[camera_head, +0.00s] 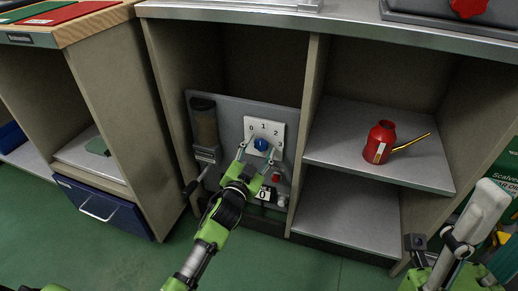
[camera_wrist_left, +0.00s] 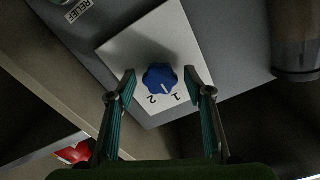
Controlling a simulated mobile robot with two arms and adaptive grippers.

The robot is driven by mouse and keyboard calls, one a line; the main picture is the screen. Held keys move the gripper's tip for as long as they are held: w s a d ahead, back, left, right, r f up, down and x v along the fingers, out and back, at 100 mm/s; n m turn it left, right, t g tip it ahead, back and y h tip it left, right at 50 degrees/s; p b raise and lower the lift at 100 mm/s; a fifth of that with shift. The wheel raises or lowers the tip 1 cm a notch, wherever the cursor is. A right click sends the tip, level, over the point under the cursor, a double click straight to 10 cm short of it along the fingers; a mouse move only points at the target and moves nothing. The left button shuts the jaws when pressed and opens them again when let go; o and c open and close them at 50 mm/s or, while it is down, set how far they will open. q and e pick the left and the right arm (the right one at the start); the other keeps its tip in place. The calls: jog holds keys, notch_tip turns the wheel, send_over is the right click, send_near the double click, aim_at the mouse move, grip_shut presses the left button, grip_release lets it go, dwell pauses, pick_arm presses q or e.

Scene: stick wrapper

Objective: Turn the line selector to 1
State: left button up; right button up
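The line selector is a blue knob (camera_head: 261,144) on a white plate (camera_head: 277,128) marked 0, 1 and 2, mounted on a grey panel inside the left cabinet bay. In the left wrist view the knob (camera_wrist_left: 159,76) has a white pointer line aimed between the 1 and the 2. My left gripper (camera_head: 260,155) is open at the plate. Its fingertips (camera_wrist_left: 160,78) stand on either side of the knob, with visible gaps, not closed on it. The 0 is hidden in the wrist view. Parts of my right arm show at the lower right of the head view; its fingers cannot be made out.
A dark clear cylinder with a lever (camera_head: 204,122) is left of the plate. A red button (camera_head: 276,178) and a small counter (camera_head: 264,193) sit below. A red oil can (camera_head: 380,142) stands on the right bay's shelf (camera_head: 330,155). A divider (camera_head: 307,130) separates the bays.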

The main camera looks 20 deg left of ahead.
pick_arm(q)
jog(key=s, duration=1.2)
jog(key=shift+a, duration=0.2)
